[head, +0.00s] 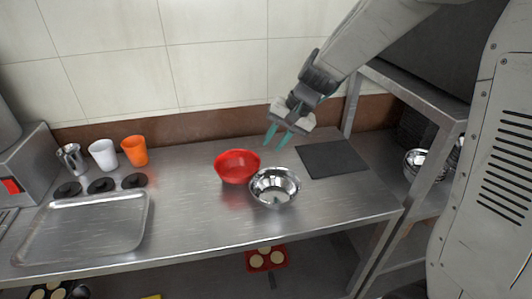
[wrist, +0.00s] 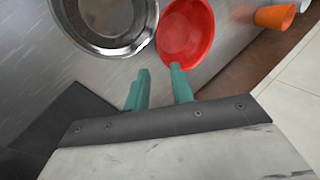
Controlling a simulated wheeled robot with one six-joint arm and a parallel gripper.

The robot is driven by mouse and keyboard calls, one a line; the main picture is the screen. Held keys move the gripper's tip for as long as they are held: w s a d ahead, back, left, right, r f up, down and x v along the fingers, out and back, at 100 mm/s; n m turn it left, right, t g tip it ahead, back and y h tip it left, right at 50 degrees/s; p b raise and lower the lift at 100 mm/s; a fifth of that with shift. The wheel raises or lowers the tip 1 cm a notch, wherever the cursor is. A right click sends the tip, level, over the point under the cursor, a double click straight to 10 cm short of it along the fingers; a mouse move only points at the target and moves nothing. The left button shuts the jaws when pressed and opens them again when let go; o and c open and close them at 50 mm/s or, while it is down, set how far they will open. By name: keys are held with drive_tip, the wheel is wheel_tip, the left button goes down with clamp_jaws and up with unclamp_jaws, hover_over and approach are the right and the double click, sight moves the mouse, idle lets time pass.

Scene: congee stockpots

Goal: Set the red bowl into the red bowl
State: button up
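One red bowl (head: 237,166) stands upright on the steel counter, left of a shiny steel bowl. The wrist view shows the red bowl (wrist: 186,32) at the top centre, its inside empty. I see no second red bowl apart from it, and I cannot tell whether two are nested there. My gripper (head: 276,142) hangs above the counter, to the right of and higher than the red bowl. Its two teal fingers (wrist: 160,72) are apart with nothing between them. In the wrist view one fingertip overlaps the red bowl's near edge, but contact is not clear.
The steel bowl (head: 274,187) stands close to the red bowl. A dark board (head: 332,158) lies to the right. Steel, white and orange cups (head: 134,150), dark discs and a metal tray (head: 85,227) occupy the left. A metal shelf (head: 421,101) bounds the right side.

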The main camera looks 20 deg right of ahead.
drive_tip(key=s+d+r+n+h, duration=0.1)
drive_tip(key=s+d+r+n, duration=0.1)
drive_tip(key=s+r, duration=0.6)
drive_tip(key=s+d, duration=0.1)
drive_tip(key=s, duration=0.4)
drive_tip(key=shift+s+r+g+h, duration=0.25)
drive_tip(key=shift+s+g+h, duration=0.05)
drive_tip(key=shift+s+h, duration=0.1)
drive_tip(key=shift+o, duration=0.5)
drive_tip(key=s+d+n+h, duration=0.1)
drive_tip(key=s+d, duration=0.1)
drive_tip(key=s, duration=0.5)
drive_tip(key=s+d+n+h, duration=0.1)
drive_tip(key=s+d+h, duration=0.1)
drive_tip(key=s, duration=0.6)
drive_tip(key=shift+s+d+r, duration=0.25)
drive_tip(key=shift+d+r, duration=0.2)
drive_tip(key=shift+d, duration=0.25)
drive_tip(key=shift+s+d, duration=0.1)
drive_tip(key=shift+s, duration=0.1)
